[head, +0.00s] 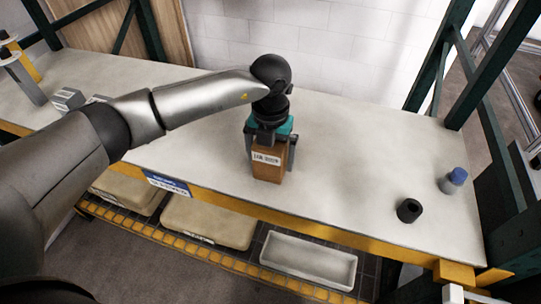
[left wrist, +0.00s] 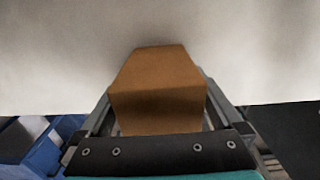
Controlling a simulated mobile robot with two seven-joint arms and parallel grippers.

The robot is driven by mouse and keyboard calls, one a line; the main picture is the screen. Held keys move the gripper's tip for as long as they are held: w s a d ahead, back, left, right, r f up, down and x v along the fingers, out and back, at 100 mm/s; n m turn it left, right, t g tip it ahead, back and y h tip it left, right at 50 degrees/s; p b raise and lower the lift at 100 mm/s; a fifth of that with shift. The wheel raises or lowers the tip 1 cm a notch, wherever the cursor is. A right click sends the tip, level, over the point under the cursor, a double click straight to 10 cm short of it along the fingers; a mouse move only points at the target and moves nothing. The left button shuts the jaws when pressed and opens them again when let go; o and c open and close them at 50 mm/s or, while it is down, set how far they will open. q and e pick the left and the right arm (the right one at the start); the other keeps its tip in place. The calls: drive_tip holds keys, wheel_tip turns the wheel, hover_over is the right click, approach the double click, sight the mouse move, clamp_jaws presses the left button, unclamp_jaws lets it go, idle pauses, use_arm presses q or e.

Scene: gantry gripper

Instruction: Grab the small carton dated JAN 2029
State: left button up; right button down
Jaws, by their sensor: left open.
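A small brown carton (head: 268,168) stands on the white worktop near its front edge, with a white label on its front. The label is too small to read with certainty. My left gripper (head: 269,156) is over the carton from above, with one finger on each side of it. The gripper is open; the carton stands between its fingers. In the left wrist view the carton (left wrist: 158,85) fills the space between the two grey fingers. My right gripper is not in view.
A black cylinder (head: 409,210) and a blue-capped bottle (head: 453,180) stand at the right of the worktop (head: 350,150). Grey blocks (head: 68,99) lie at the left. Trays (head: 308,261) sit on the shelf below. Dark green posts (head: 437,55) rise at the right.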

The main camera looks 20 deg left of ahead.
use_arm(q)
wheel_tip(320, 180, down, 2)
drive_tip(key=shift+f, duration=0.1)
drive_tip(key=c, duration=1.5)
